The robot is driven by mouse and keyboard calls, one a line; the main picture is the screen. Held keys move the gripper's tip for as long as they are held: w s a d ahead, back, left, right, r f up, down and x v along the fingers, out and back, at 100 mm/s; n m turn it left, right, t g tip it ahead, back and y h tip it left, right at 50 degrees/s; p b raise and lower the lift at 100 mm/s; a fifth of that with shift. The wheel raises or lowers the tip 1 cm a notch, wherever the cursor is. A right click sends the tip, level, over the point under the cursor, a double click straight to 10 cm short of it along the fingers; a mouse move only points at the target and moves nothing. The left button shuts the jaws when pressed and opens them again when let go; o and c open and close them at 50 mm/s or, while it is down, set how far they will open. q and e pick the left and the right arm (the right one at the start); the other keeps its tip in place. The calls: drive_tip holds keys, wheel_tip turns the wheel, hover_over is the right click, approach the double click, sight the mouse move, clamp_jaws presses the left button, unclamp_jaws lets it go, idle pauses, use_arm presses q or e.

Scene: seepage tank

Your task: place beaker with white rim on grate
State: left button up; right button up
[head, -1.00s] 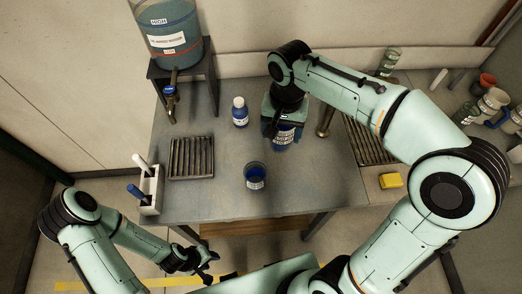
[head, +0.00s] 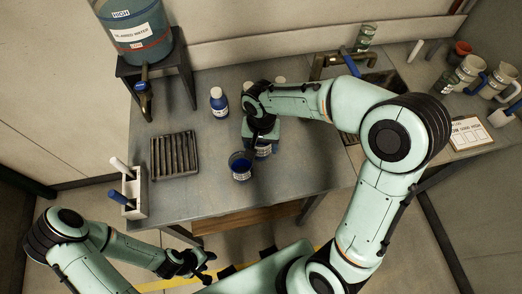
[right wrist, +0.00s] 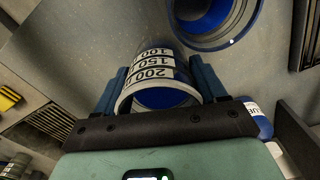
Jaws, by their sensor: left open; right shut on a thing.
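My right gripper (head: 262,146) is shut on a beaker with a pale rim, above the table's middle. In the right wrist view this beaker (right wrist: 158,76) shows black-on-white marks and blue inside, gripped between the fingers (right wrist: 163,92). In the head view the gripper largely covers it. Whether it touches the tabletop I cannot tell. Another beaker with blue contents (head: 241,166) stands close to the left of it, also seen in the right wrist view (right wrist: 205,20). A slatted dark grate (head: 175,155) lies empty on the table at left. My left gripper (head: 200,266) is open and empty, off the table's front edge.
A holder with pens (head: 133,192) stands at the front left corner, beside the grate. A water tank (head: 135,35) on a stand is at back left. The tabletop (head: 205,185) between grate and beakers is clear.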

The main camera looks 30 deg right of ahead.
sight(261, 152)
drive_tip(key=shift+f, duration=2.05)
drive_tip(key=shift+f, duration=0.1)
drive_tip(key=o, duration=1)
drive_tip(key=shift+b, duration=0.3)
drive_tip(key=shift+o, duration=0.2)
